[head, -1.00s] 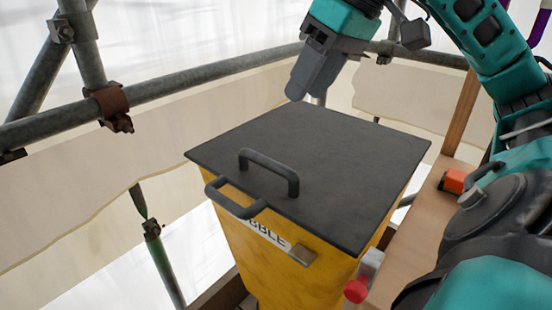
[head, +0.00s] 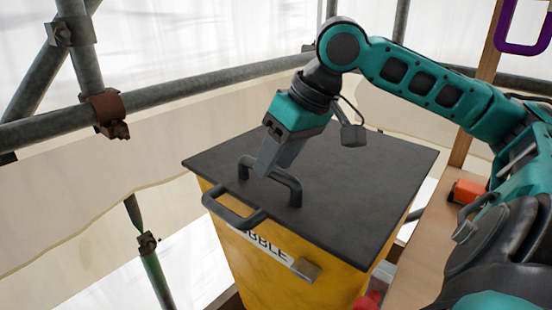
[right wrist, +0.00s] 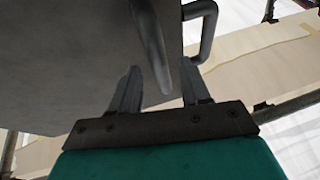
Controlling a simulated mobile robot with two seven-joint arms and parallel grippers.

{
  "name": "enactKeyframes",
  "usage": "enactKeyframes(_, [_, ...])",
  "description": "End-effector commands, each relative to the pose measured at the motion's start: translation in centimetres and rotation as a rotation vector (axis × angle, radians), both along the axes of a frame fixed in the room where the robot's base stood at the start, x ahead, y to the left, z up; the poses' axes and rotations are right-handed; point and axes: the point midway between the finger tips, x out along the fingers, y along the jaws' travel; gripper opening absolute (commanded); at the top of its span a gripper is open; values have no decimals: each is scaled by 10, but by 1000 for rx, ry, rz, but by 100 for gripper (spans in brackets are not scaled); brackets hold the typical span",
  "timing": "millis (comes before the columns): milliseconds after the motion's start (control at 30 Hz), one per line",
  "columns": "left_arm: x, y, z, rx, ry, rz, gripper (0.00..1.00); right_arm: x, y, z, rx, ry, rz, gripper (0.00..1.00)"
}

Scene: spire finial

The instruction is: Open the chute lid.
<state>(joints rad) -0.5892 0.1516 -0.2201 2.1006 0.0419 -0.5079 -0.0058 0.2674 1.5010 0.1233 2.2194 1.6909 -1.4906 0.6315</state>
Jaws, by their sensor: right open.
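The chute lid (head: 350,195) is a flat dark grey square plate, lying closed on the yellow chute (head: 330,277) in the head view. A dark bar handle (head: 294,188) stands up from the lid near its front left. My right gripper (head: 264,170) points down at this handle, its fingers covering part of it. In the right wrist view the two fingers (right wrist: 160,78) are spread apart, with the handle bar (right wrist: 153,48) showing between them. Whether they touch it I cannot tell. My left gripper is in neither view.
A second handle (head: 232,215) sticks out from the chute's front by the label. Scaffold tubes (head: 190,90) run behind and to the left. A wooden plank (head: 430,215) with an orange object (head: 467,190) lies at the right. A red knob (head: 368,300) sits at the chute's lower right.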

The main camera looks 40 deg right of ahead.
Motion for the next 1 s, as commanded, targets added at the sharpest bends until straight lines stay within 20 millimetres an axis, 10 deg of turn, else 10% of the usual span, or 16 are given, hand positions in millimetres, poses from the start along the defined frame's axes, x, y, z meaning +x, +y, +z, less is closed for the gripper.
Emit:
enactKeyframes(367, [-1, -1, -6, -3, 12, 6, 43, 2, 1, -6, 0, 0, 0, 46])
enactKeyframes(1000, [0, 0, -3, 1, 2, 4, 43, 2, 1, -6, 0, 0, 0, 0])
